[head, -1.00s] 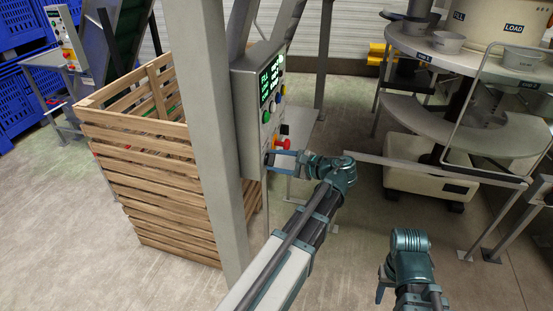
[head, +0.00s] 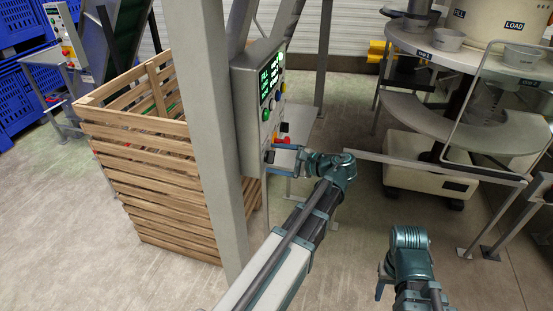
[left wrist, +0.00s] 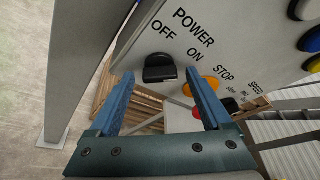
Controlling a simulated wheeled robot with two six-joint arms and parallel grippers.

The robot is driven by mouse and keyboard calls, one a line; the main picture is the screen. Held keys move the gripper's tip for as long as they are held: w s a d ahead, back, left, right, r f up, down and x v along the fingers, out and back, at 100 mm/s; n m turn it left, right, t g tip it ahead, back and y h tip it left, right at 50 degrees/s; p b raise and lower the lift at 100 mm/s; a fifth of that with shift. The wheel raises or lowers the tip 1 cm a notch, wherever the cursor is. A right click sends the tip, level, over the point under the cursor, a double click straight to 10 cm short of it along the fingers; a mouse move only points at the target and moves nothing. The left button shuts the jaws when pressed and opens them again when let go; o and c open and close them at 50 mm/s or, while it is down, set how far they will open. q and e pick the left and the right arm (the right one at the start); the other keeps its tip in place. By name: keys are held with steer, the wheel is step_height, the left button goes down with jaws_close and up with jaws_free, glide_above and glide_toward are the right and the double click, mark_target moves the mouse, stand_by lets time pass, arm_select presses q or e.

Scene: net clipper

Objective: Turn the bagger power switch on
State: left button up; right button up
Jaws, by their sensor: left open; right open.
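The power switch (left wrist: 159,70) is a black piece on the grey bagger panel (head: 247,112), below the printed words POWER, OFF and ON in the left wrist view. I cannot tell which way it is set. My left gripper (left wrist: 160,77) is open, with one blue finger to each side of the switch in that view. I cannot tell whether either finger touches it. In the head view my left gripper (head: 284,160) is at the panel's lower right side. My right gripper (head: 382,279) is open and empty, low in front, away from the panel.
An orange-red stop button (left wrist: 207,84) is close beside the right finger. Coloured buttons (head: 266,114) and a lit display (head: 270,80) are higher on the panel. A grey post (head: 206,130) and wooden crate (head: 165,180) stand left; a round steel table (head: 450,55) stands right.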

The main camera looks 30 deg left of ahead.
arm_select(q)
steer(key=p+v, duration=0.3)
steer(key=v, duration=1)
steer(key=shift+d+p, duration=0.4)
steer(key=shift+r, duration=0.1)
steer(key=s+d+f+n+h, duration=0.1)
steer(key=s+f+n+h, duration=0.3)
steer(key=f, duration=0.3)
steer(key=s+d+f+n+h, duration=0.1)
steer(key=s+f+n+h, duration=0.1)
steer(key=s+f+h, duration=0.4)
steer(key=s+d+f+h, duration=0.1)
steer(key=s+d, duration=0.2)
steer(key=d, duration=0.4)
steer(key=s+d+f+g+h, duration=0.1)
steer(key=s+d+h, duration=0.1)
steer(key=d, duration=0.6)
steer(key=shift+s+d+f+m+h, duration=0.2)
steer(key=shift+s+f+m+h, duration=0.1)
steer(key=shift+s+f, duration=0.1)
stand_by(0.4)
